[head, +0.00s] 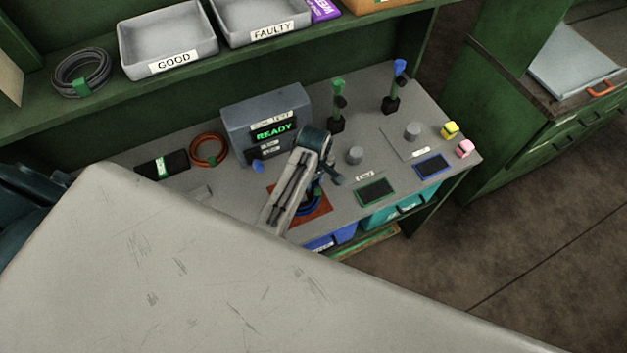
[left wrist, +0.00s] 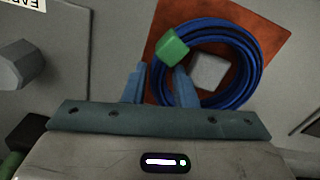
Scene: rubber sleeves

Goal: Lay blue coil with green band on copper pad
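The blue coil with a green band (left wrist: 245,75) lies on the copper pad (left wrist: 268,25) in the left wrist view. Its green band (left wrist: 173,47) is at the upper left of the ring, and a pale grey square (left wrist: 208,70) shows inside the ring. My left gripper (left wrist: 160,82) is open, with the coil's near left side between its fingers and one finger inside the ring. I cannot tell if they touch it. In the head view, the coil (head: 313,204) and pad (head: 322,216) are partly hidden behind my left arm and gripper (head: 333,178). My right gripper is not in view.
The grey tester reading READY (head: 275,132) stands behind the pad. An orange coil (head: 209,149) lies to its left. Posts with green (head: 338,88) and blue (head: 399,68) tops stand at the back. Green-edged (head: 376,191) and blue-edged (head: 432,166) pads lie right.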

